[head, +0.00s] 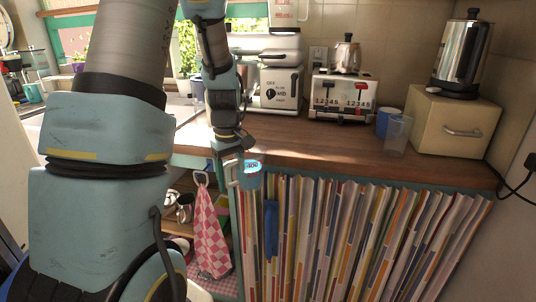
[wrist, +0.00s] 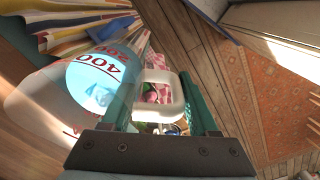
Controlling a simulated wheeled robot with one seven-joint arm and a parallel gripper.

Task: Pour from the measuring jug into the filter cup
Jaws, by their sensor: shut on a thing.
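The measuring jug (head: 251,176) is clear with blue liquid in it and hangs in front of the counter's front edge, about upright. In the wrist view the jug (wrist: 45,100) shows red numbers and a pale blue surface inside. My gripper (wrist: 165,88) is shut on its white handle, with teal fingers on either side. On the counter at the right stand a clear cup (head: 397,138) and a blue cup (head: 383,123) close behind it. I cannot tell which of these is the filter cup. Both are well to the right of my gripper.
The wooden counter (head: 330,143) has free room between the jug and the cups.

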